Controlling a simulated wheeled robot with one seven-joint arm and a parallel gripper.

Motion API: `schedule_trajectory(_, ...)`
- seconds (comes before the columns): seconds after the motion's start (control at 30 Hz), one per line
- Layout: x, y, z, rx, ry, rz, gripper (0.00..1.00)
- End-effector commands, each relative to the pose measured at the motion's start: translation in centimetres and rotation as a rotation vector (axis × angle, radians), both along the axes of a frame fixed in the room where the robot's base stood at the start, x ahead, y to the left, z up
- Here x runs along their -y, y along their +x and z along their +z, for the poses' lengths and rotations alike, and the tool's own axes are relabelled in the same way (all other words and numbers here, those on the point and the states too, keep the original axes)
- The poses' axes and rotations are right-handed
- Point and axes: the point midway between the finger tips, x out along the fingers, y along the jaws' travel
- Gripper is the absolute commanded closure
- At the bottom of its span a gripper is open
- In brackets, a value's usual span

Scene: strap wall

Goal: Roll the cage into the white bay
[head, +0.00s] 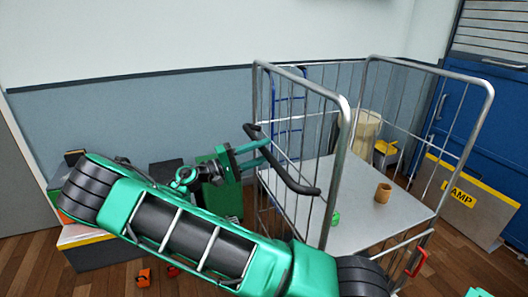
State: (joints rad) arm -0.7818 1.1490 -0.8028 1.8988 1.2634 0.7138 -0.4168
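The cage (344,165) is a grey metal roll cage with tall tubular end frames, wire sides and a flat grey deck. It stands right of centre. A black bar handle (292,181) slants across its near left end. My gripper (268,153) is at the upper part of this handle, its two green fingers visibly apart. It looks open; whether the fingertips touch or straddle the bar I cannot tell. A brown cup (383,193) and a small green item (336,218) appear on the deck. I see no white bay in this view.
A blue door (460,110) and a leaning board lettered "AMP" (465,199) stand at the right. A tan bin (362,128) and yellow-topped container (387,149) are behind the cage. A green box (229,199) stands left of it. Small orange items (144,276) lie on the wooden floor.

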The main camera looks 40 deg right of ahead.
Motion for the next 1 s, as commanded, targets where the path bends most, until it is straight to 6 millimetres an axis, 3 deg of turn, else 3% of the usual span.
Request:
schedule_trajectory(0.33,-0.8,0.3,-0.1,0.002,-0.005,-0.001,0.62)
schedule_trajectory(0.7,-7.2,1.8,-1.5,0.0,-0.003,0.001,0.62)
schedule_trajectory(1.0,-10.0,2.4,-2.1,0.0,-0.001,-0.001,0.62)
